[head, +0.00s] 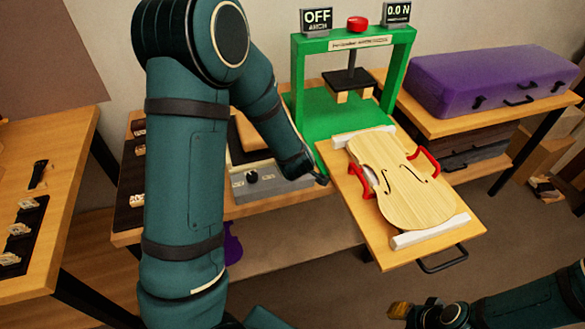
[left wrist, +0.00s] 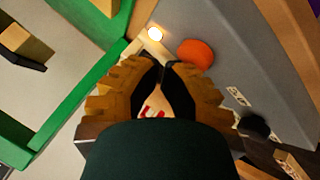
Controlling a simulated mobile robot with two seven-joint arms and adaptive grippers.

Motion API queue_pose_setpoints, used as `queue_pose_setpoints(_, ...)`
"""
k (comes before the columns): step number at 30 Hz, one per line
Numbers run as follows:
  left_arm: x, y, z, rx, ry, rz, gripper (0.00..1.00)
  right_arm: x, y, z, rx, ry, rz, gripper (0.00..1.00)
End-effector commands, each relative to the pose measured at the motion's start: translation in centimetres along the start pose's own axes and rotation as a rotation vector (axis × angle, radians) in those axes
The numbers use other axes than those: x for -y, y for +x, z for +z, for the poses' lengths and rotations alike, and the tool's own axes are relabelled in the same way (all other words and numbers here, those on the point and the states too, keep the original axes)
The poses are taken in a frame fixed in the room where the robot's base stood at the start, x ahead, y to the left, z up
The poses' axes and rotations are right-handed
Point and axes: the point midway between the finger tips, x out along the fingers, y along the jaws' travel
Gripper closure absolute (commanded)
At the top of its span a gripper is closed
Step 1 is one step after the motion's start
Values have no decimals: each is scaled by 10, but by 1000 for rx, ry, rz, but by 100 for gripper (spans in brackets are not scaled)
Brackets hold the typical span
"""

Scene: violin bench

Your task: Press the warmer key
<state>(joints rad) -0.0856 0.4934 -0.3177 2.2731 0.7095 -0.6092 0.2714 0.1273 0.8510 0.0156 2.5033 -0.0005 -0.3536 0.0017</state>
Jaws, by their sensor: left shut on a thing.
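The grey control box (head: 270,184) with a black knob (head: 252,177) stands on the left bench; my left arm hides part of it. In the left wrist view its grey face (left wrist: 275,110) lies at the right, with a round orange-red part (left wrist: 195,54) and a small lit lamp (left wrist: 155,33) near my fingertips. I cannot tell which part is the warmer key. My left gripper (left wrist: 163,75) is shut, tips together; what it holds is not clear. A pale patch with red marks shows between the fingers. My right gripper (head: 402,311) is low, far from the box.
A green press (head: 303,80) stands behind, its displays reading OFF and 0.0 N. A violin body (head: 400,185) with red clamps lies on a wooden board (head: 375,245) to the right. A purple case (head: 485,80) lies on the right bench.

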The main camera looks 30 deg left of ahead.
Motion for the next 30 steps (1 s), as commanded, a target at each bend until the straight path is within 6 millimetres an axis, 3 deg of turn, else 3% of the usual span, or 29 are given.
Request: queue_pose_setpoints(30, 5, 6, 5, 1, 0, 0, 100, -3, 7, 1, 0, 0, 0, 66)
